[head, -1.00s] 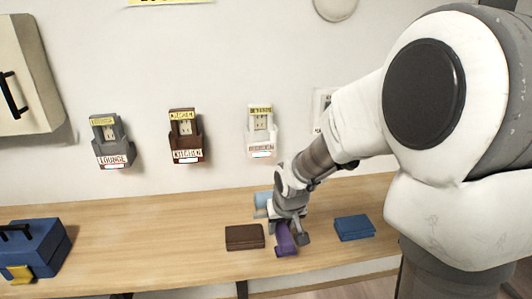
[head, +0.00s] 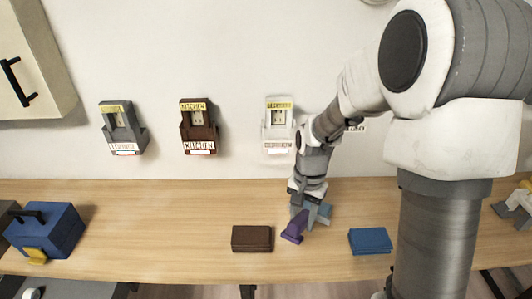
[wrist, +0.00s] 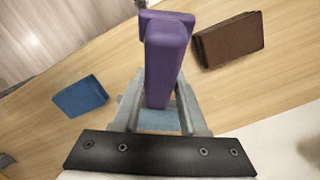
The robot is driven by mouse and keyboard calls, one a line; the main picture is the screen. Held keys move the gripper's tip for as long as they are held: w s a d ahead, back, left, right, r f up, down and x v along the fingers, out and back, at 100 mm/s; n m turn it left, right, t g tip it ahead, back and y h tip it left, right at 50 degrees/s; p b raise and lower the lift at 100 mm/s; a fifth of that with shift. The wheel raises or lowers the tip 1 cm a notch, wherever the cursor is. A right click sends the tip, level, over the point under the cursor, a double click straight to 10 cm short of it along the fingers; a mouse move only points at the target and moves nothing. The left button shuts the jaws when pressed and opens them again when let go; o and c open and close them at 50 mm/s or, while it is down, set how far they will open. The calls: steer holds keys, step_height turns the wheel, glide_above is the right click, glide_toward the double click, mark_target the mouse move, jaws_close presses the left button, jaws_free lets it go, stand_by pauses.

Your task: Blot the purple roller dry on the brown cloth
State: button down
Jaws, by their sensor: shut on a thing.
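My gripper (head: 306,204) is shut on the purple roller (head: 294,227). In the wrist view the roller (wrist: 166,52) sticks out from between the two fingers (wrist: 160,90), with a wider block at its far end. The brown cloth (head: 252,238) is a dark, flat, folded pad on the table. It lies just left of the roller in the head view and at the upper right in the wrist view (wrist: 230,40). The roller is apart from it in the wrist view. I cannot tell whether the roller touches the table.
A blue folded cloth (head: 370,241) lies on the wooden table (head: 150,225), right of the gripper. A pale blue thing (head: 322,212) is partly hidden behind the gripper. A blue box (head: 48,230) stands at far left. Three labelled holders, including a brown one (head: 198,130), hang on the wall.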

steer(key=w+a+r+m+y+p, duration=0.1)
steer(key=a+r+m+y+p, duration=0.3)
steer(key=r+m+y+p, duration=0.1)
steer(key=w+a+r+m+t+y+p, duration=0.1)
steer(key=a+r+m+y+p, duration=0.4)
steer(key=r+m+y, duration=0.2)
step_height(320, 180, up, 2)
steer(key=shift+w+r+t+y, duration=0.1)
steer(key=shift+w+t+y, duration=0.15)
steer(key=shift+y, duration=0.25)
steer(key=shift+d, duration=0.1)
step_height(320, 180, down, 6)
steer(key=b, duration=0.4)
steer(key=shift+f, duration=0.2)
steer(key=shift+f, duration=1.3)
stand_by(1.3)
